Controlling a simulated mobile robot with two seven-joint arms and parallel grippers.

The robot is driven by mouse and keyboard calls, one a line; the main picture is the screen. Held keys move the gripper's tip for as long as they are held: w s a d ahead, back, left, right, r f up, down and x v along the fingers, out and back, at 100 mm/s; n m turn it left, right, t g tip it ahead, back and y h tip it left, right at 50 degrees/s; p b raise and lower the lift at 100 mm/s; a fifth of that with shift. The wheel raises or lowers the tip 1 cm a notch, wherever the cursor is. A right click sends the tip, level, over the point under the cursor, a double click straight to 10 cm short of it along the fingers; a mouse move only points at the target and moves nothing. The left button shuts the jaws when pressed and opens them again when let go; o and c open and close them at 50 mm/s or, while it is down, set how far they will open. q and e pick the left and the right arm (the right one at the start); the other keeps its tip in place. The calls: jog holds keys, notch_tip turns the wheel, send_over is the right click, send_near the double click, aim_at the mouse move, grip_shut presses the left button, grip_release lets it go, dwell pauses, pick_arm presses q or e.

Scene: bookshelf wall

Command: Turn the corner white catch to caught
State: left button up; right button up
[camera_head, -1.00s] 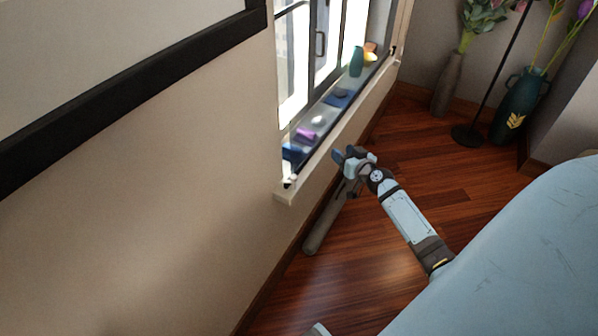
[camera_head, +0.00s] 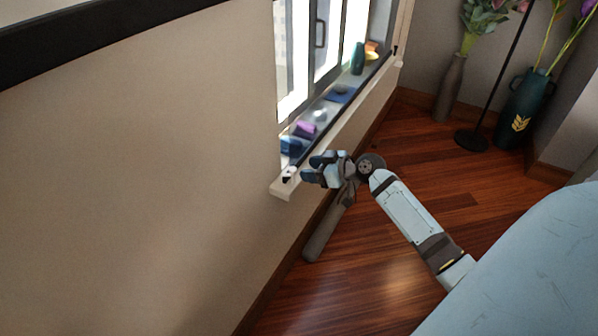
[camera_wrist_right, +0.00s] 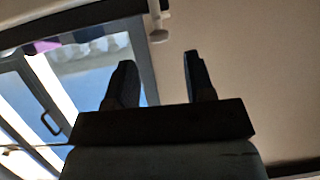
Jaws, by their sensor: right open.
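A small white catch (camera_head: 289,174) with a dark part sits at the near corner of the window sill. In the right wrist view a white fitting (camera_wrist_right: 158,36) on the window frame's corner is probably the same catch; its exact position is hard to tell. My right gripper (camera_head: 311,168) is just right of the catch in the head view, pointing left at it and apart from it. In the right wrist view its two dark fingers (camera_wrist_right: 157,60) stand apart with nothing between them, the white fitting beyond the gap. My left gripper is not in view.
The window sill (camera_head: 345,120) holds a purple block (camera_head: 305,130), a blue item (camera_head: 291,146) and a teal vase (camera_head: 357,58). A lamp stand (camera_head: 470,138) and a dark green vase (camera_head: 524,105) stand on the floor behind. A bare wall (camera_head: 150,170) fills the left.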

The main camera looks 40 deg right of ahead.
aim_at(293, 169)
jog(key=x, duration=0.3)
jog(key=shift+w+a+f+b, duration=0.1)
jog(key=shift+w+f+b, duration=0.1)
jog(key=shift+w+b, duration=0.1)
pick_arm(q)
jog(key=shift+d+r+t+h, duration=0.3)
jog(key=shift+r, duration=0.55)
pick_arm(e)
jog(key=shift+w+a+f, duration=0.1)
jog(key=shift+w+a, duration=0.05)
jog(key=shift+w, duration=0.15)
jog(key=shift+c, duration=0.2)
jog(key=c, duration=0.8)
